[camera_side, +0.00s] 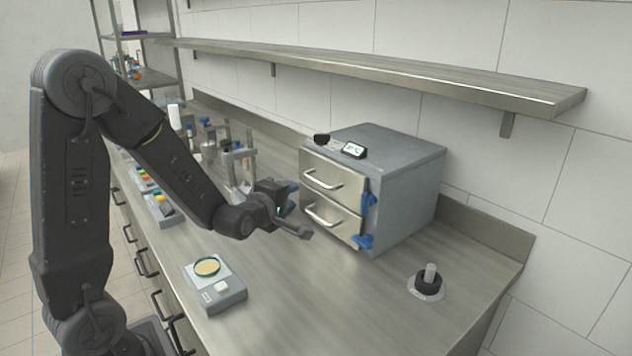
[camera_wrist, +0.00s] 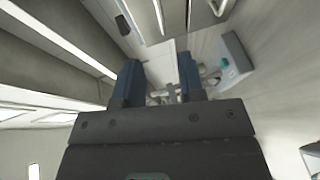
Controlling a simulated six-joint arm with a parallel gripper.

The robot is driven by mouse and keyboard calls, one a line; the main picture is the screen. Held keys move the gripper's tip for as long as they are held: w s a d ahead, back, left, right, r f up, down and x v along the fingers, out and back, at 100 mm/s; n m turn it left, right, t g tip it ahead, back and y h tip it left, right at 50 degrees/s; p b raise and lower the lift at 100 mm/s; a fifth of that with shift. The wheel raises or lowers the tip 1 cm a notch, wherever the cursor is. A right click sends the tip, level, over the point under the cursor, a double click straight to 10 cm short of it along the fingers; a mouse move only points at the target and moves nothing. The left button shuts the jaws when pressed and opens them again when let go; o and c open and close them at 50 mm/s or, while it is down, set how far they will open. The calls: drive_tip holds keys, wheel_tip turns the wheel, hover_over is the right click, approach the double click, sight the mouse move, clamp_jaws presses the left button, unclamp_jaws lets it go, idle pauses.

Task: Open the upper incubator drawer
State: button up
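The incubator (camera_side: 410,185) is a grey box on the bench with two metal drawer fronts. The upper drawer (camera_side: 345,173) has a bar handle (camera_side: 318,184) and looks closed. The lower drawer (camera_side: 342,225) has its own bar handle (camera_side: 318,218) and also looks closed. My gripper (camera_side: 300,207) is in front of the drawers, to the left of the handles in the side view, and apart from the upper handle. Its two blue fingers stand apart with nothing between them; they also show in the wrist view (camera_wrist: 158,80). In the wrist view, metal fronts and handles are partly visible at the top edge.
Blue parts (camera_side: 366,240) stick out at the incubator's right front edge. A small display (camera_side: 354,150) sits on top. A scale with a dish (camera_side: 215,283) stands on the near bench; a small round device (camera_side: 428,283) is at right. Glassware crowds the bench behind my gripper.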

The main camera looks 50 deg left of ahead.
sight(315, 181)
drive_tip(key=x, duration=1.3)
drive_tip(key=shift+w+a, duration=0.1)
drive_tip(key=shift+w, duration=0.2)
clamp_jaws()
